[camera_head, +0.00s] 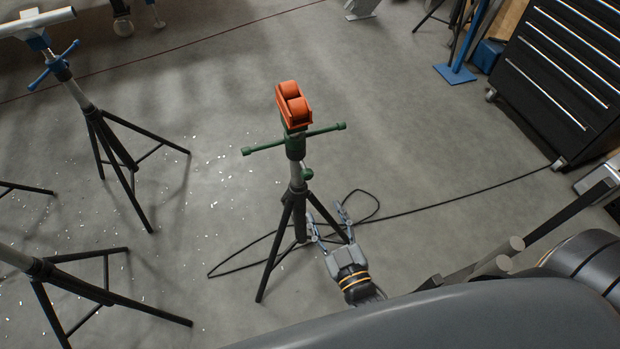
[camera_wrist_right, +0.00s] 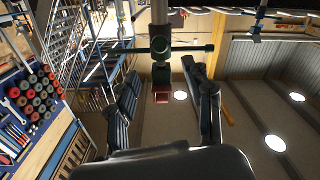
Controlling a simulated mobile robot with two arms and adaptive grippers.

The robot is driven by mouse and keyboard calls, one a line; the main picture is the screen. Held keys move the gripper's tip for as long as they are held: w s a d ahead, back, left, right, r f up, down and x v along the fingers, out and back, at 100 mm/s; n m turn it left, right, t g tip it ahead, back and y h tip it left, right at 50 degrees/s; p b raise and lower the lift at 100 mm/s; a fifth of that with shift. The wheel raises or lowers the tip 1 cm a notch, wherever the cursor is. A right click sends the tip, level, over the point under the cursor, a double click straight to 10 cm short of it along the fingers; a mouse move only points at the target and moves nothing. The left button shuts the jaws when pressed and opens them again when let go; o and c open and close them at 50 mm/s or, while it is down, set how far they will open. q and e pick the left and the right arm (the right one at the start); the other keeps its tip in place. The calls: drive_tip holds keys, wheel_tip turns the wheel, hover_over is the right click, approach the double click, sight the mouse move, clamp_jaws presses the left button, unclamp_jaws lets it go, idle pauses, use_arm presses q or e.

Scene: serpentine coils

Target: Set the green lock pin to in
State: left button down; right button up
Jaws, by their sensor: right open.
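The green lock pin (camera_head: 307,174) is a small green knob on the right side of the stand's grey post, below the green T-handle (camera_head: 261,147). The tripod stand (camera_head: 298,184) carries an orange roller head (camera_head: 293,104) on top. My right gripper (camera_head: 326,212) is open and empty, beside the stand's legs, below and right of the pin and apart from it. In the right wrist view the stand appears upside down, with the T-handle (camera_wrist_right: 192,48) and orange head (camera_wrist_right: 162,95) beyond the spread fingers. I cannot make out the pin surely there. My left gripper is out of view.
A black cable (camera_head: 430,208) loops on the floor around the stand's legs. Other tripods (camera_head: 110,138) stand at the left, one with a blue handle. A black drawer cabinet (camera_head: 560,70) stands at the upper right. Floor between is mostly clear, with small white bits at left.

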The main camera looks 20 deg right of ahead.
sight(308, 178)
drive_tip(key=w, duration=1.1)
drive_tip(key=shift+a, duration=0.2)
clamp_jaws()
